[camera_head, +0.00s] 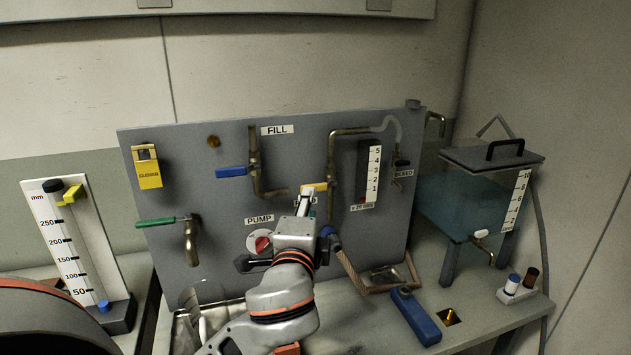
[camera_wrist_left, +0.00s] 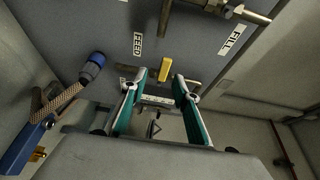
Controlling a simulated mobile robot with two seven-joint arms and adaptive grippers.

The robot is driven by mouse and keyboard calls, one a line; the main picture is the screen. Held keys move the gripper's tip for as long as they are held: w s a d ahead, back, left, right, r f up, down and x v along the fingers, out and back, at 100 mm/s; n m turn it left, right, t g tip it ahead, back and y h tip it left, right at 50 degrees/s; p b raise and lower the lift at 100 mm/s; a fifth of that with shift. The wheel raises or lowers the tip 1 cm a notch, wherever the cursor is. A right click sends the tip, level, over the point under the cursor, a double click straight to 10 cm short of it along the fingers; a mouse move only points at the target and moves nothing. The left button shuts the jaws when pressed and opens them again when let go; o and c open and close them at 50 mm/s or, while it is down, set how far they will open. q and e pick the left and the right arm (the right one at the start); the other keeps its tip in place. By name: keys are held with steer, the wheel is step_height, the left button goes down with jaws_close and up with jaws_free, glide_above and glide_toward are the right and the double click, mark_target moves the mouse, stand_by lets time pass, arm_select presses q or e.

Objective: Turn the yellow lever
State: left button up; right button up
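The yellow lever (camera_head: 318,187) sits on the pipework of the grey panel, just above my left gripper (camera_head: 305,202) in the head view. In the left wrist view, the yellow lever (camera_wrist_left: 165,69) lies between and slightly beyond the fingertips of my left gripper (camera_wrist_left: 159,80). The two fingers stand apart, with a gap on each side of the lever. I cannot tell whether the lever is within their reach in depth. The label below the lever is partly hidden by the gripper in the head view; the wrist view reads FEED. My right gripper is not in view.
The panel (camera_head: 225,188) also carries a blue lever (camera_head: 231,171), a green lever (camera_head: 155,222) and a red pump knob (camera_head: 262,243). A hose with a blue end (camera_head: 329,232) hangs close right of my gripper. A water tank (camera_head: 463,205) stands right; a blue block (camera_head: 415,316) lies on the bench.

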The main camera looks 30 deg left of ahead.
mark_target(320, 186)
arm_select(q)
steer(key=x, duration=0.4)
steer(key=p+x, duration=0.1)
steer(key=x, duration=0.2)
steer(key=shift+a+r, duration=0.2)
steer(key=shift+r, duration=0.2)
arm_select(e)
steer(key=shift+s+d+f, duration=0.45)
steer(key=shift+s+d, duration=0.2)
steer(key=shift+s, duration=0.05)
arm_select(q)
steer(key=shift+c, duration=0.4)
jaws_close()
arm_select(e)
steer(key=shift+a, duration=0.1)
